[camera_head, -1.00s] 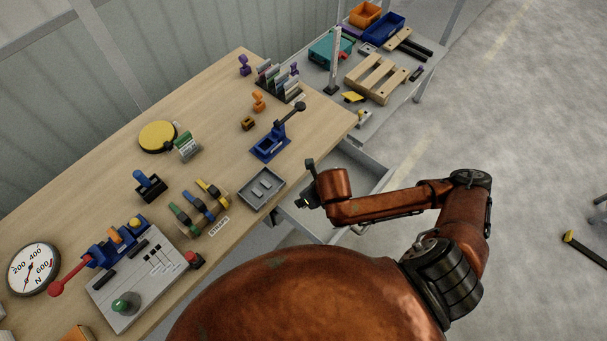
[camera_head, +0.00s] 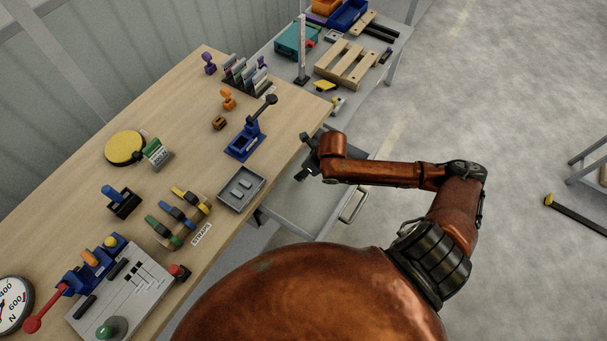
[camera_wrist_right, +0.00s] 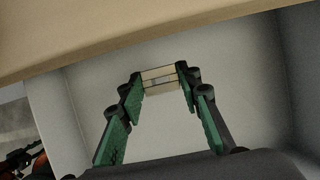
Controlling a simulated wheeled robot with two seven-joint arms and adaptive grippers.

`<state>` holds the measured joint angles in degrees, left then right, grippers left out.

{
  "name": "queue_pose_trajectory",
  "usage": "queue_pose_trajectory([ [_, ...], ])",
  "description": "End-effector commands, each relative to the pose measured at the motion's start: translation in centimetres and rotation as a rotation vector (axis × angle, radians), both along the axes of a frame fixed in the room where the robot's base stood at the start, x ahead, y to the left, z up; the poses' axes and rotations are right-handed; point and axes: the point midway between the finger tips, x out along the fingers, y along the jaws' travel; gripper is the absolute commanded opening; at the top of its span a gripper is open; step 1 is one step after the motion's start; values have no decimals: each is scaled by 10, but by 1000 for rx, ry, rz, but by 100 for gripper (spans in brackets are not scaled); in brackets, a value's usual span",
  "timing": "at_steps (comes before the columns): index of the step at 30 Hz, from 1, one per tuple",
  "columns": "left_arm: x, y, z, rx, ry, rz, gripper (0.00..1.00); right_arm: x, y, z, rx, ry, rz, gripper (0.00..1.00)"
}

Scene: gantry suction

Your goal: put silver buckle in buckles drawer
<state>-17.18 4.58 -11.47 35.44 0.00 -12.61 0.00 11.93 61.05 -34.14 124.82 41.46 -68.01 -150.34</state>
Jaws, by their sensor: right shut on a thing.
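My right gripper (camera_head: 307,160) is over the open grey drawer (camera_head: 298,207) at the table's right edge. In the wrist view, its green-padded fingers (camera_wrist_right: 160,78) are shut on a small pale, silvery buckle (camera_wrist_right: 158,77) with a bar across it. The buckle is above the drawer's pale floor (camera_wrist_right: 235,125); the gap below it is hard to judge. In the head view the gripper hides the buckle. No drawer label is readable. My left gripper is not in view.
A grey tray (camera_head: 224,204) with small grey pieces sits on the table beside the drawer. A blue lever press (camera_head: 243,146) stands behind it. The tabletop edge (camera_wrist_right: 120,40) overhangs the drawer's back in the wrist view. The drawer handle (camera_head: 353,206) sticks out at right.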

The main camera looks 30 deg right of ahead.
Motion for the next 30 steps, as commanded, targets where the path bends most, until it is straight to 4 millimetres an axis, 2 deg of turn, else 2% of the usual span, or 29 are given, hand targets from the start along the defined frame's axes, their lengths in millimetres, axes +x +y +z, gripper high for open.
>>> queue_pose_trajectory([
  [5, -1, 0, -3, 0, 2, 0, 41, 5, -5, -10, 2, 1, -1, 6],
  [11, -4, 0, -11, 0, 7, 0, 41, 5, -6, -40, 4, 3, -1, 6],
  [18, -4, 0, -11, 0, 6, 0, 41, 6, -8, -41, 0, 1, 0, 6],
  [19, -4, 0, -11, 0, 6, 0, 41, 5, -8, -42, 0, 1, 0, 34],
  [26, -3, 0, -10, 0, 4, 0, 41, 5, -8, -42, 0, 1, 0, 49],
  [30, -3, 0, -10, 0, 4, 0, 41, 6, -7, -41, 0, 1, 0, 49],
])
